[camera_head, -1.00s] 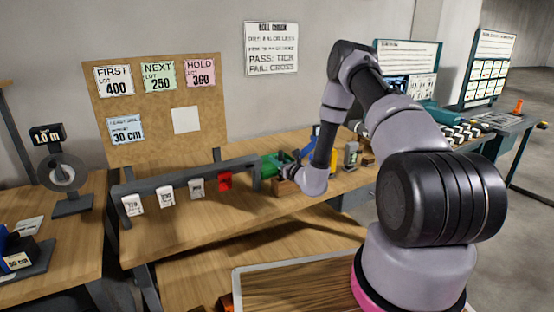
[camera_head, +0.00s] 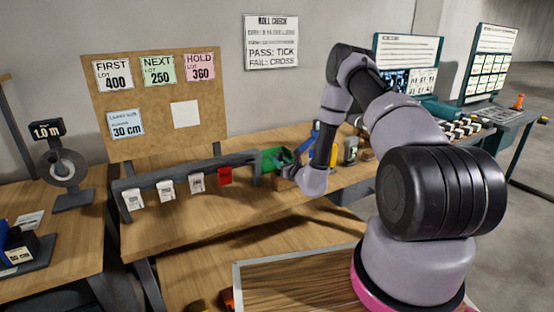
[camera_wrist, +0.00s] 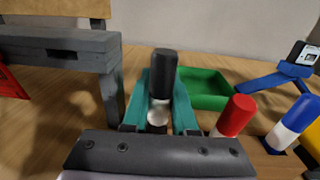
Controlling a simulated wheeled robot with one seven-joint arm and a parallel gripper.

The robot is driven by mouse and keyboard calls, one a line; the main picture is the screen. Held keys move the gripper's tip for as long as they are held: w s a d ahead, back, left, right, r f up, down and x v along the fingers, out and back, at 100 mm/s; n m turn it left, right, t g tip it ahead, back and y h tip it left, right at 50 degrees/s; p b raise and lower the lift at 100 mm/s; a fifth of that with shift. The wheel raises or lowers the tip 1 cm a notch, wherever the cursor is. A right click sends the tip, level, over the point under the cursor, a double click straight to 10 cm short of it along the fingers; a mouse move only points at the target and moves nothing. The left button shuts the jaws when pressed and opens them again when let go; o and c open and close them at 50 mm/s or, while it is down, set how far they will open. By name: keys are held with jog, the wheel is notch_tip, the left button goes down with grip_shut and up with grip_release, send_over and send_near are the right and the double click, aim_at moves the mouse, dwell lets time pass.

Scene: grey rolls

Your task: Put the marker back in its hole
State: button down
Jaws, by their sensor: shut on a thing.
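My gripper (camera_wrist: 162,98) has teal fingers shut on a marker with a black cap (camera_wrist: 163,72) and a white body. The marker stands roughly upright between the fingers, and its lower end is hidden. The wooden marker block (camera_wrist: 268,162) shows at the lower right, partly covered by my gripper's body. A red-capped marker (camera_wrist: 236,116) and a blue-capped marker (camera_wrist: 294,122) stand in it. I cannot see the empty hole or whether the held marker touches the block. In the head view my gripper (camera_head: 286,168) is small, by the block (camera_head: 284,184).
A green tray (camera_wrist: 205,88) lies just behind the fingers. A grey rail (camera_wrist: 60,50) with hanging tags stands to the left. A blue stand (camera_wrist: 272,80) is at the back right. The workbench front (camera_head: 190,225) is clear.

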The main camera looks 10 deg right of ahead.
jog(key=shift+f, duration=0.55)
jog(key=shift+f, duration=0.35)
jog(key=shift+f, duration=0.15)
jog(key=c, duration=0.6)
grip_release()
jog(key=v, duration=1)
jog(key=shift+s+d, duration=0.1)
jog(key=shift+s, duration=0.25)
